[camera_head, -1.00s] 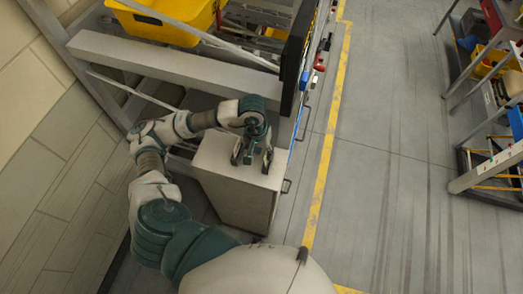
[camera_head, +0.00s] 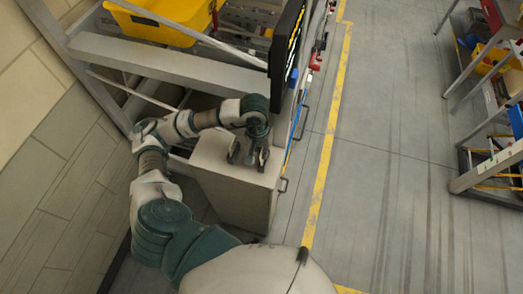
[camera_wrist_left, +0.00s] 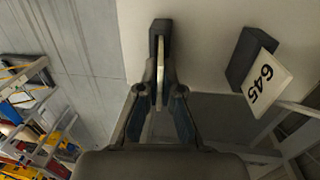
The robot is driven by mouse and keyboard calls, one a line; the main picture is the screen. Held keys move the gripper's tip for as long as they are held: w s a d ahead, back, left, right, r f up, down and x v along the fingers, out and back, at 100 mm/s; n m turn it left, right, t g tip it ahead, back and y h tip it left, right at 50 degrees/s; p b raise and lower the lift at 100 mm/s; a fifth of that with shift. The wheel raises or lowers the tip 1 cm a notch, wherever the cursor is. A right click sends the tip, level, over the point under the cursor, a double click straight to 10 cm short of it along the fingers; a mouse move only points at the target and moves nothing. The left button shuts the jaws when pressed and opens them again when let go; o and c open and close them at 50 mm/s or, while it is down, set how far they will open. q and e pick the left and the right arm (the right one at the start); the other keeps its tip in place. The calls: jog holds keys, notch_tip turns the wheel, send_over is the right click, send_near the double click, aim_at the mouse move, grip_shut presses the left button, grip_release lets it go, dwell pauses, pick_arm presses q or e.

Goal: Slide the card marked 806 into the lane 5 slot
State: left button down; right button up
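My left gripper (camera_wrist_left: 160,72) is in the left wrist view, its two fingers close together on either side of a thin pale card (camera_wrist_left: 160,84). They look shut on it. The card is edge-on, so its number is hidden. Its far end is at a dark holder block (camera_wrist_left: 160,31). In the head view, my left gripper (camera_head: 248,154) is over the top of a pale cabinet (camera_head: 233,196). No lane 5 slot can be made out. My right gripper is not in view.
A rack with a yellow bin (camera_head: 165,22) and a black panel (camera_head: 284,50) stands beyond the cabinet.

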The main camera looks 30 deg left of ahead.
pick_arm(q)
jog(key=shift+d+r, duration=0.1)
jog(key=shift+r, duration=0.4)
jog(key=shift+s+r, duration=0.1)
jog(key=shift+r, duration=0.2)
jog(key=shift+a+r+p, duration=0.25)
jog(key=shift+r+p, duration=0.1)
jog(key=shift+p, duration=0.1)
jog(key=shift+d+r+p, duration=0.1)
jog(key=shift+r+p, duration=0.2)
jog(key=shift+r, duration=1)
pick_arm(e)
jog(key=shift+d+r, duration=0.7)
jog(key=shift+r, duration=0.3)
pick_arm(q)
jog(key=shift+r, duration=0.1)
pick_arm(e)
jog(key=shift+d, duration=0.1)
pick_arm(q)
jog(key=shift+r+p, duration=0.9)
jog(key=shift+r, duration=1)
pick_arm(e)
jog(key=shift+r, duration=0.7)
